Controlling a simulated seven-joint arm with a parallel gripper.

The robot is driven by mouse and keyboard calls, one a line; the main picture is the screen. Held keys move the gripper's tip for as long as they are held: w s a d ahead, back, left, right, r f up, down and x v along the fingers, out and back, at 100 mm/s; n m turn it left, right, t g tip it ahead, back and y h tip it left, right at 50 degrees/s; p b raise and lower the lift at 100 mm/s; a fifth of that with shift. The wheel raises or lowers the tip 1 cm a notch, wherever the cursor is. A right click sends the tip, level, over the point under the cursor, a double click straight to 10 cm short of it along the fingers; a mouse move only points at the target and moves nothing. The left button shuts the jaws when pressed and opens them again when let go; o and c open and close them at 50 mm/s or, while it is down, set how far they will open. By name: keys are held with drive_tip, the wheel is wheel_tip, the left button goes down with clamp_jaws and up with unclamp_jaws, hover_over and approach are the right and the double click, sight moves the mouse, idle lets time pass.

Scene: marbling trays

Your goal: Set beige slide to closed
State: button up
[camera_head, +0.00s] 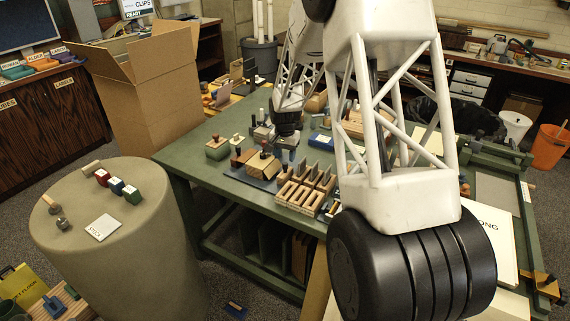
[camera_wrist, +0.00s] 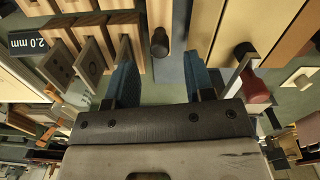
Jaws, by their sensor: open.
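My gripper (camera_wrist: 159,62) is open, with its two blue fingers apart in the wrist view. Between and beyond the fingertips is a light wooden strip (camera_wrist: 160,14) with a dark round knob (camera_wrist: 159,42); I see nothing gripped. Right of the fingers lies a pale beige panel (camera_wrist: 262,22) with a dark knob (camera_wrist: 246,52). I cannot tell which of these is the beige slide, or how far it is open. In the head view my gripper (camera_head: 287,138) points down over the green table, and my own arm hides much behind it.
On the green table (camera_head: 185,160), slotted wooden blocks (camera_head: 300,190) stand close in front of my gripper. A wooden block on a blue base (camera_head: 262,166) is just left of them. A red-handled tool (camera_wrist: 255,90) lies near the right finger. A large cardboard box (camera_head: 150,100) stands behind left.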

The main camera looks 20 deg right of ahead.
sight(285, 163)
drive_tip(key=shift+f, duration=2.05)
clamp_jaws()
